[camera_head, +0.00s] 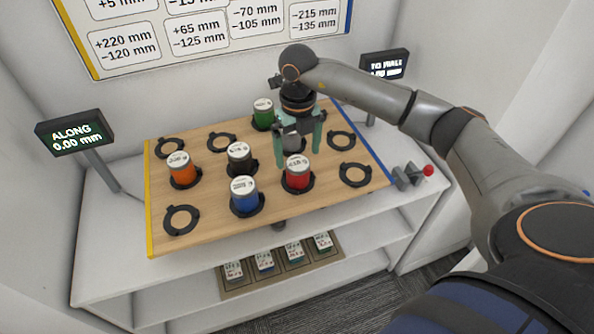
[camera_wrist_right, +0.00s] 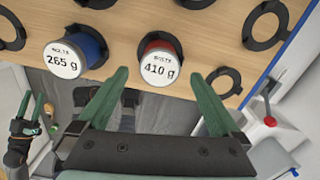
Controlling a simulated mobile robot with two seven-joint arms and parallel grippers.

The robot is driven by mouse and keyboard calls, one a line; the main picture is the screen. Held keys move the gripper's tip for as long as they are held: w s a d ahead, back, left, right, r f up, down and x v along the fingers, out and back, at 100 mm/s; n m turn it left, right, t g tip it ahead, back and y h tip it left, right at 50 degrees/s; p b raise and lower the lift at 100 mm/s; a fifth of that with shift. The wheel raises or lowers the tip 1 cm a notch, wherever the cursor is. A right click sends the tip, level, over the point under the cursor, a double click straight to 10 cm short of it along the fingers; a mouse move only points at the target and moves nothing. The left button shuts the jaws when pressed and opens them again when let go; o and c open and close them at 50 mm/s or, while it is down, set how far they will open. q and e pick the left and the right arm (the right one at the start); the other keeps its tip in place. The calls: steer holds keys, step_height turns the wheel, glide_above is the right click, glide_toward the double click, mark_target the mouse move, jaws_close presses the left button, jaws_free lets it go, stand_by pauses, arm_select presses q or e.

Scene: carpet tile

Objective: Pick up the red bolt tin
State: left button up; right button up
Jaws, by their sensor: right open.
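The red bolt tin (camera_head: 298,176) stands upright in a black ring holder at the front right of the wooden board, its pale lid up. In the right wrist view the red tin (camera_wrist_right: 153,44) has a lid label reading 410 g. My right gripper (camera_head: 298,152) is open with green fingers pointing down, above the board and behind the red tin in the head view. In the wrist view its fingertips spread to either side of the tin's near edge, holding nothing.
A blue tin (camera_head: 245,199), black tin (camera_head: 240,160), orange tin (camera_head: 182,173) and green tin (camera_head: 263,116) stand on the board (camera_head: 213,220). A grey tin (camera_head: 292,142) is partly behind my right gripper. Several ring holders are empty. A red-knobbed lever (camera_head: 427,171) stands at right.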

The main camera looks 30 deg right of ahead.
mark_target(298, 163)
step_height(298, 163, down, 6)
steer(key=shift+r, duration=0.15)
steer(key=shift+c, duration=0.2)
jaws_close()
stand_by(0.7)
steer(key=shift+r, duration=0.1)
